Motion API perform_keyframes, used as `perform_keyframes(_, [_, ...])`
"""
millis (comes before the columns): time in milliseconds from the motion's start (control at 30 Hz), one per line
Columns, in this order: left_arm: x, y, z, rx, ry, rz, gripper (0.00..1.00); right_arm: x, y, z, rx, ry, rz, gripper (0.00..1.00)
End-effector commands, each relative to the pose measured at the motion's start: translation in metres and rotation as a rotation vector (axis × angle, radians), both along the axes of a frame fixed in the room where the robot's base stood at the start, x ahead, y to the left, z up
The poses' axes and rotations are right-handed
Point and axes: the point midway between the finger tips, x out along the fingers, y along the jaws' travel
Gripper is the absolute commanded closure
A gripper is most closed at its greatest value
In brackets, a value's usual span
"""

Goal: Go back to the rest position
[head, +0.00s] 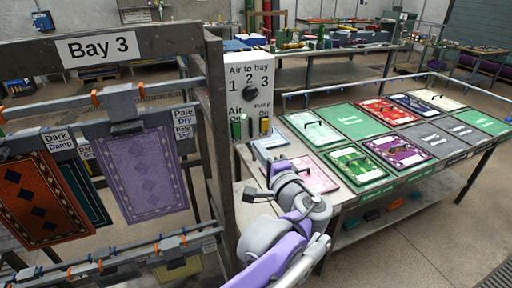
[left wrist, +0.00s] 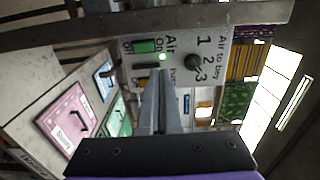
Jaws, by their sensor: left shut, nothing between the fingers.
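My left gripper (head: 270,170) is just below and in front of the air control panel (head: 262,76), with its arm coming up from the bottom. It is shut and empty. In the left wrist view its narrow grey fingers (left wrist: 160,105) point toward the panel; I cannot tell whether they touch it. The panel has a black knob (head: 250,93) with the numbers 1, 2 and 3, a green switch (head: 237,129) and a yellow switch (head: 264,126). A small light (left wrist: 162,57) glows green above the fingers. My right gripper is not in view.
A metal rack (head: 215,140) marked Bay 3 stands close on the left, with several rugs such as a purple one (head: 143,178) hanging from clips. A table (head: 340,196) with several coloured handled panels stands at the right. Open floor (head: 440,222) lies at the lower right.

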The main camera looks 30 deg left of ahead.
Motion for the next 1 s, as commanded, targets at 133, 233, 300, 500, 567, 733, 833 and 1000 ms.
perform_keyframes(133, [0.0,0.0,0.0,0.0,0.0,0.0,1.0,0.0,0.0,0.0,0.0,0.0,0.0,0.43])
perform_keyframes(233, [0.0,0.0,0.0,0.0,0.0,0.0,1.0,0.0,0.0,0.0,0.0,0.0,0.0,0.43])
perform_keyframes(300, [0.0,0.0,0.0,0.0,0.0,0.0,1.0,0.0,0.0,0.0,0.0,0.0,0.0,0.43])
perform_keyframes(500, [-0.003,0.003,-0.004,-0.016,0.006,0.004,1.0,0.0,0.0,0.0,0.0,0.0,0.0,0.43])
perform_keyframes(567, [-0.009,0.008,-0.014,-0.056,0.021,0.013,1.0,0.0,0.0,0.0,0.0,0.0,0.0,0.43])
perform_keyframes(733, [-0.057,0.028,-0.084,-0.33,0.107,0.067,1.0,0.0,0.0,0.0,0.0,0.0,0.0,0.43])
perform_keyframes(833, [-0.096,0.029,-0.139,-0.562,0.16,0.104,1.0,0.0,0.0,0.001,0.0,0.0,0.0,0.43])
perform_keyframes(1000, [-0.159,0.002,-0.219,-0.964,0.208,0.151,1.0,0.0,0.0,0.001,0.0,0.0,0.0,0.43])
